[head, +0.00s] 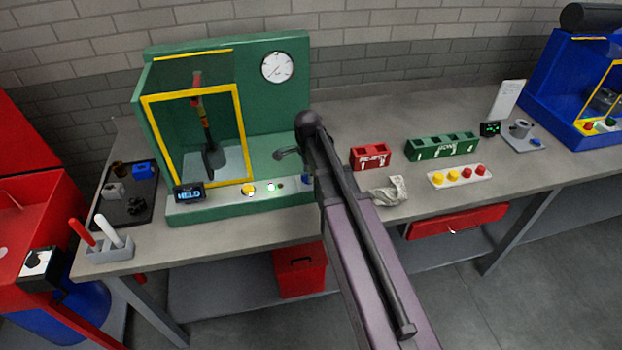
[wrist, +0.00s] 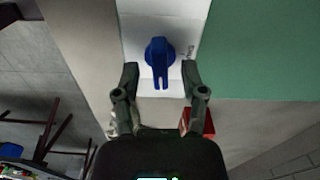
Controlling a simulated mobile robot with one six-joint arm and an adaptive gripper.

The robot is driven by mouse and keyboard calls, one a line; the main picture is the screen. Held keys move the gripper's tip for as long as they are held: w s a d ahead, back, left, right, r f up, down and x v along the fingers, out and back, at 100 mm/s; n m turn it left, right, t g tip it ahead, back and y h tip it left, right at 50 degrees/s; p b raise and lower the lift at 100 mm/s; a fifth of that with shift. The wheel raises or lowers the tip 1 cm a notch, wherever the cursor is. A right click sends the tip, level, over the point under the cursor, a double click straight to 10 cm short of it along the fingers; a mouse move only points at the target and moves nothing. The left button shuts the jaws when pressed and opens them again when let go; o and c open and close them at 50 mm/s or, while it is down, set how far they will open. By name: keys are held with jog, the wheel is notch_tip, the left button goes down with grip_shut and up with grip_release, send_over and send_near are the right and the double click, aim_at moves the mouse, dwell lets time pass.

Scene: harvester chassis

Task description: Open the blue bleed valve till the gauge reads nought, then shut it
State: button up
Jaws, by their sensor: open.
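The blue bleed valve (wrist: 159,62) shows in the wrist view as a round knob with a forked handle, on a white plate (wrist: 165,20). My gripper (wrist: 160,72) is open, with one fingertip on either side of the valve's handle. I cannot tell whether either finger touches it. In the head view only a sliver of the blue valve (head: 306,179) shows at the front of the green machine (head: 240,205), beside my arm, which hides my gripper. The round white gauge (head: 277,67) is on the machine's back panel; its thin needle is too small to read surely.
The machine has a yellow-framed guard (head: 146,140) and a display (head: 189,194) reading HELD. Right of my arm are a red bin (head: 369,157), a green bin (head: 441,149), a crumpled cloth (head: 390,191) and a tray of coloured buttons (head: 437,184). A black tray (head: 125,209) lies left.

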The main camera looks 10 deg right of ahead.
jog(key=shift+f+b, duration=0.3)
jog(key=shift+f, duration=0.2)
grip_shut()
jog(key=shift+d, duration=0.2)
jog(key=shift+a, duration=0.1)
